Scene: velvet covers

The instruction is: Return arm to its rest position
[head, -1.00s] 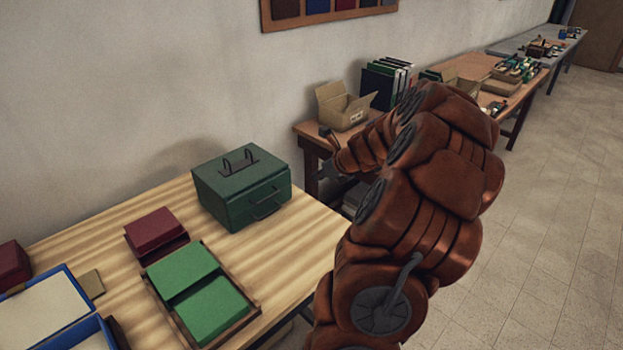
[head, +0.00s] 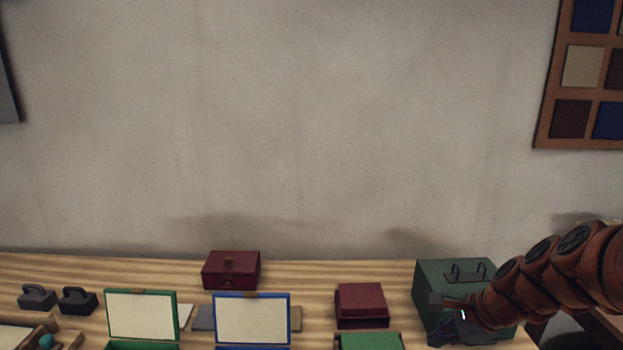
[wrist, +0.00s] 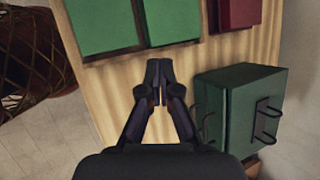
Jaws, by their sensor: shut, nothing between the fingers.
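My arm comes in from the right edge of the head view. My gripper (head: 440,318) shows in front of the dark green metal box (head: 455,275) at the table's right end. In the wrist view my gripper (wrist: 159,70) is shut and empty, its fingertips together over the bare tabletop (wrist: 115,105). The dark green box with its handles (wrist: 240,105) is to the right of the fingers there, apart from them. I see no contact with anything.
Beyond the fingertips lie green panels (wrist: 105,22) and a dark red box (wrist: 240,12). In the head view, a red drawer box (head: 231,270), open green (head: 142,314) and blue (head: 252,318) cases and dark handled blocks (head: 38,297) stand along the table. The wall is behind.

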